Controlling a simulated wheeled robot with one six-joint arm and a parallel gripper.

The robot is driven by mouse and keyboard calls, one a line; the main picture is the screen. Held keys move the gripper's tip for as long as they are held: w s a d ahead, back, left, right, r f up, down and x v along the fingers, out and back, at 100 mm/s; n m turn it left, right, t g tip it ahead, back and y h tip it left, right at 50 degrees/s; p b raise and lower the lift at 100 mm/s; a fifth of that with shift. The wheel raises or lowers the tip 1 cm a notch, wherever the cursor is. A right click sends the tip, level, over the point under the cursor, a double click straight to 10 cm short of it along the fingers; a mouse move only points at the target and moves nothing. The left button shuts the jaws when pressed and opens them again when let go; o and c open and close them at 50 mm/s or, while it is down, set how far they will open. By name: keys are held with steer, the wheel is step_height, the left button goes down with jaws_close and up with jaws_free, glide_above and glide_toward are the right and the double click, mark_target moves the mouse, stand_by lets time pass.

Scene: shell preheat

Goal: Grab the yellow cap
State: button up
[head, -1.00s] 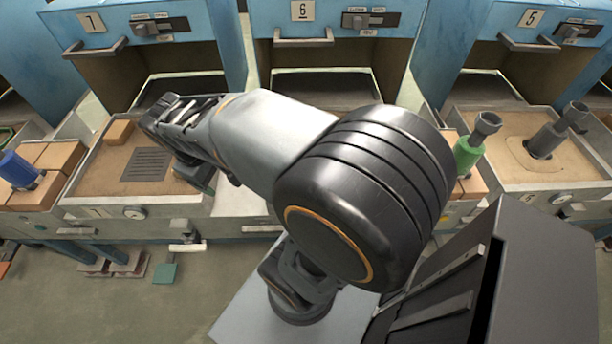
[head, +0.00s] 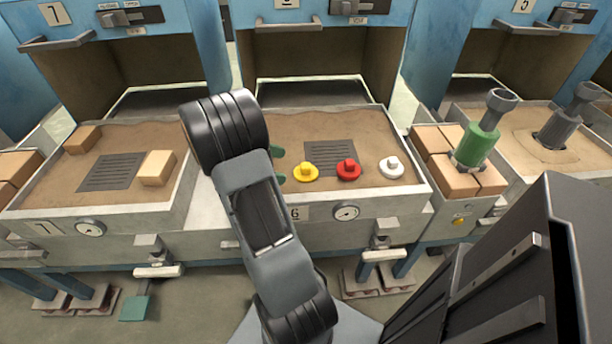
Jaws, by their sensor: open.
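The yellow cap (head: 305,172) lies on the sandy bed of tray 6 (head: 415,180), brim down with its knob up. A red cap (head: 348,170) and a white cap (head: 391,168) lie in a row to its right. My gripper (head: 279,165) is mostly hidden behind my arm's black joint. Two green tips, which look like its fingers, show apart from each other just left of the yellow cap. They appear open, with nothing seen between them. Whether they touch the cap's brim I cannot tell.
A dark grate (head: 329,152) is set in the bed behind the caps. Tray 7 at left holds tan blocks (head: 157,168). The oven opening of unit 6 is behind the tray.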

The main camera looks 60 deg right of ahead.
mark_target(306, 169)
steer(key=shift+b+x, duration=0.95)
steer(key=shift+x, duration=3.3)
steer(key=shift+r, duration=0.25)
steer(key=c, duration=0.9)
steer(key=shift+r, duration=0.1)
